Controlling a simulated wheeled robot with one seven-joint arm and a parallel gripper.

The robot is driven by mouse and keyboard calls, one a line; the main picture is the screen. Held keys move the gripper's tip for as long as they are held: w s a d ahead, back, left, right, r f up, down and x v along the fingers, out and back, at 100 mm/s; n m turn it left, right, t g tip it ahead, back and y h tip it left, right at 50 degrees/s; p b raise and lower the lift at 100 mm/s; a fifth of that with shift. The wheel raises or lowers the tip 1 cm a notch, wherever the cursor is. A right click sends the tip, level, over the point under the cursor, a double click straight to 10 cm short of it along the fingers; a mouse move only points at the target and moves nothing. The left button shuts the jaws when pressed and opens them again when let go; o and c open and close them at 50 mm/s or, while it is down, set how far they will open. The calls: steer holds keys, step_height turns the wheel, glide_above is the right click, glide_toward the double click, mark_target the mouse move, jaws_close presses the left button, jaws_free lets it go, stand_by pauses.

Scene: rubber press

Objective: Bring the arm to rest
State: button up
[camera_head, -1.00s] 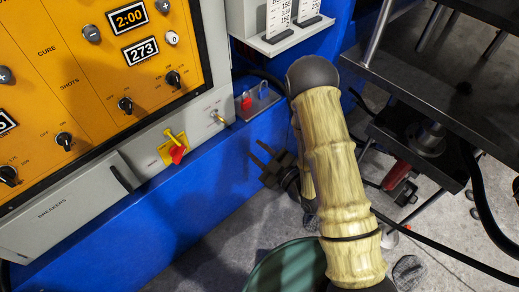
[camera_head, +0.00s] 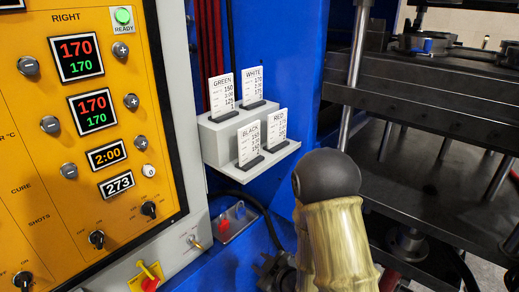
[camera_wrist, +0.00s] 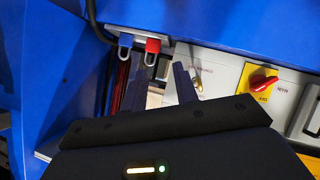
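My arm, a jointed tan arm with a dark rounded elbow (camera_head: 327,175), is bent at the lower right of the head view. My gripper shows only partly there, a dark shape (camera_head: 275,270) low beside the arm, in front of the blue press body. In the wrist view, my gripper's two dark fingers (camera_wrist: 160,85) stand apart with nothing seen between them. The fingers point toward the light panel with a key switch (camera_wrist: 199,80). The fingertips look apart from the panel, but the gap is hard to judge.
The orange control panel (camera_head: 70,150) is at left, with a red rotary switch (camera_head: 150,284) below. Red (camera_head: 224,224) and blue (camera_head: 240,209) padlocks hang near my gripper. A card rack (camera_head: 225,130) stands behind. Dark press platens (camera_head: 440,90) are at right.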

steer(key=s+d+r+m+g+h, duration=0.35)
steer(key=d+m+h, duration=0.3)
steer(key=d, duration=0.45)
steer(key=s+d+r+m+g, duration=0.35)
steer(key=s+r+m, duration=0.2)
steer(key=s, duration=0.45)
step_height(320, 180, up, 24)
steer(key=p, duration=2.4)
steer(key=shift+s+r+m+g+h+p, duration=0.25)
steer(key=shift+s+m+g+h+p, duration=0.05)
steer(key=shift+h, duration=0.05)
steer(key=shift+w+a, duration=0.1)
